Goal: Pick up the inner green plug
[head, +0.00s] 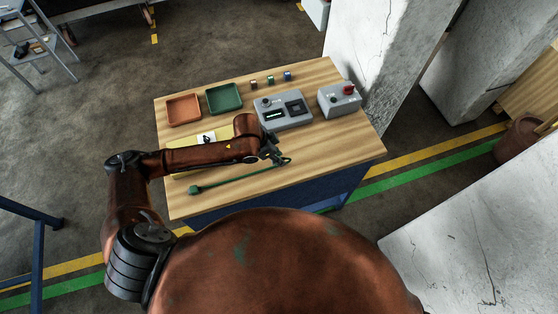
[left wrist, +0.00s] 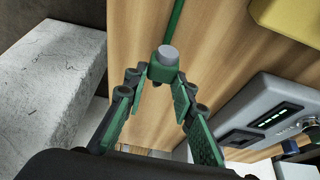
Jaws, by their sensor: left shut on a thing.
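A green cable (head: 238,177) lies across the front of the wooden table. It has a green plug at its left end (head: 195,189). The inner green plug (head: 286,160) is at the right end, by my left gripper (head: 275,156). In the left wrist view this plug (left wrist: 163,68) has a grey round end and sits between the fingertips of my left gripper (left wrist: 160,78). The gripper is shut on it. The cable (left wrist: 175,22) runs from the plug toward the top of that view. Whether the plug touches the table is hard to tell. My right gripper is not in view.
An orange tray (head: 184,109) and a green tray (head: 223,98) stand at the back left. A grey panel device (head: 287,122) stands beyond the gripper, with a grey red-button box (head: 336,101) to its right. Several small blocks line the back. A yellow surface (head: 190,143) is partly under my arm.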

